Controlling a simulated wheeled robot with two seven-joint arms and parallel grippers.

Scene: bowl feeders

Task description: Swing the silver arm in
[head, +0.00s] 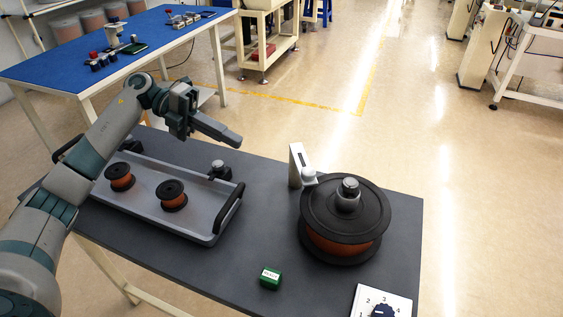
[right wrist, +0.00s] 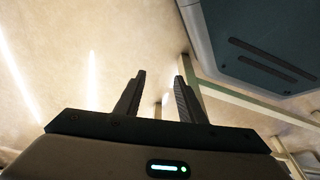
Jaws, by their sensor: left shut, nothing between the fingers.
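A silver arm (head: 298,162) stands at the upper left edge of a big black reel (head: 325,207) on the dark grey table. It looks like an upright plate with a dark slot, and a pale round knob (head: 309,174) sits at its foot by the reel's rim. Whether it touches the reel I cannot tell. My left gripper (head: 236,139) is shut and empty, in the air above the tray's far side, left of the silver arm and apart from it. My right gripper (right wrist: 160,82) shows only in the right wrist view, its two fingers apart with nothing between them.
A grey tray (head: 195,218) with black handles holds two small copper-coloured spools (head: 172,195). A green box (head: 270,277) and a white dial plate (head: 367,298) lie near the front. A blue-topped table (head: 60,66) stands behind. Bare tabletop shows between tray and reel.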

